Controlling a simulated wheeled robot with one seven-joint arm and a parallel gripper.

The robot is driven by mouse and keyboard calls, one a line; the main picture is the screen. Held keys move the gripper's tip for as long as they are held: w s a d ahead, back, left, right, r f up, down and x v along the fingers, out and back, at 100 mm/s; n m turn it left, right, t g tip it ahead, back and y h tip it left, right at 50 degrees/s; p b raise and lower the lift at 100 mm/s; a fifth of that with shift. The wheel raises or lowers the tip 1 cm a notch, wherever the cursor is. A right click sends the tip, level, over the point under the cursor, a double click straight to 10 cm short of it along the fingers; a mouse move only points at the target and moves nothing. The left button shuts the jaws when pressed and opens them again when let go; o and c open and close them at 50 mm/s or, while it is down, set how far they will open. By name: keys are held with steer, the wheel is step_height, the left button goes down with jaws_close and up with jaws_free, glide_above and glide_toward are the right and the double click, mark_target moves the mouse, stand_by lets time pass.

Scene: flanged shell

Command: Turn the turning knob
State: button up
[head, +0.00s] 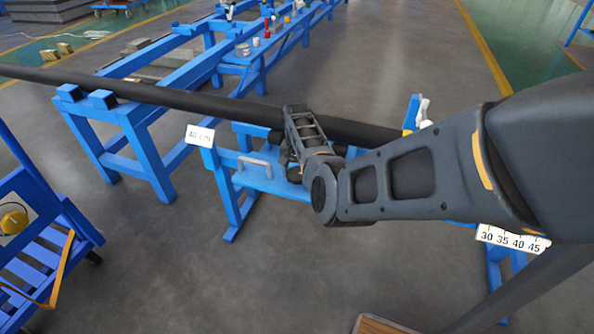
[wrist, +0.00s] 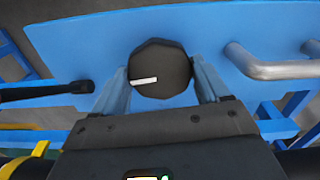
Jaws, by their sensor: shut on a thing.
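The turning knob (wrist: 162,66) is a dark, many-sided knob with a white pointer line, on a blue panel (wrist: 90,33) in the wrist view. The white line points left and slightly down. My gripper (wrist: 162,84) has one finger on each side of the knob and is shut on it. In the head view my arm reaches in from the right, and its wrist hides the knob and the fingers. The blue panel (head: 282,183) shows in part below my wrist.
A grey handle (wrist: 275,66) sits on the panel right of the knob. A long black pipe (head: 200,100) runs across blue stands behind my arm. A blue cart (head: 40,215) stands at left. The floor between is clear.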

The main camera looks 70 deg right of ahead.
mark_target(297, 173)
steer(key=shift+m, duration=0.6)
steer(key=o, duration=1.1)
steer(key=shift+c, duration=0.2)
steer(key=shift+r+p, duration=0.6)
steer(key=shift+r, duration=3.35)
